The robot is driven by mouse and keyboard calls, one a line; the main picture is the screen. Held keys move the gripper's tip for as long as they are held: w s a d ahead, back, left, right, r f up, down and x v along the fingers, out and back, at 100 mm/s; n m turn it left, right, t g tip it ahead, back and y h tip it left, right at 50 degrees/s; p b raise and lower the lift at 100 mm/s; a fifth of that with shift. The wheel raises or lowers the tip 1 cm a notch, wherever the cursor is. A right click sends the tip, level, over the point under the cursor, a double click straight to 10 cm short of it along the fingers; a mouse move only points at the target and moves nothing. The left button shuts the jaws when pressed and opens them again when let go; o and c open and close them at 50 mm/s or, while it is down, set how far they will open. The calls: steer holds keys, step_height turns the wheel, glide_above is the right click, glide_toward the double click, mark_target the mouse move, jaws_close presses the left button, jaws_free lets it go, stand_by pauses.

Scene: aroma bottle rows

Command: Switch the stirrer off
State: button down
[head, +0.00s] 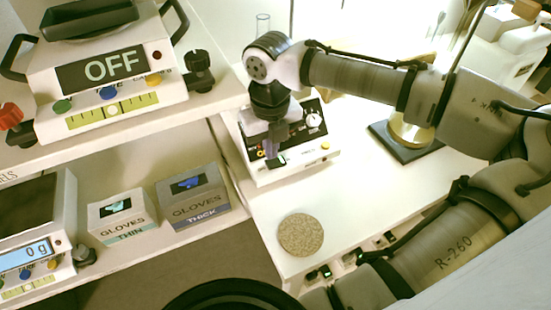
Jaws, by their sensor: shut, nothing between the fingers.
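The stirrer (312,162) is a white box with a dark front panel on the bench, in the middle of the head view. Its panel bears a pale round knob (313,119) at the right and a small yellow spot on the white front below it. My gripper (272,155) is shut and empty, pointing down at the left part of this panel. Its fingers hide part of the panel, including most of an orange-lit display. A small green-lit spot shows beside the fingertips. I cannot tell whether they touch the panel.
A balance reading OFF (108,68) stands on the upper left shelf. Another balance reading 0 g (25,252) and two glove boxes (123,217) (193,198) stand below. A round cork mat (301,235) lies on the bench. A brass item on a dark base (405,143) stands right.

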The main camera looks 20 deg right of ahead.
mark_target(271, 163)
steer(key=shift+f+b, duration=0.4)
steer(key=shift+f, duration=0.75)
stand_by(0.4)
step_height(271, 163, up, 7)
steer(key=p, duration=0.8)
steer(key=shift+r, duration=0.1)
stand_by(0.6)
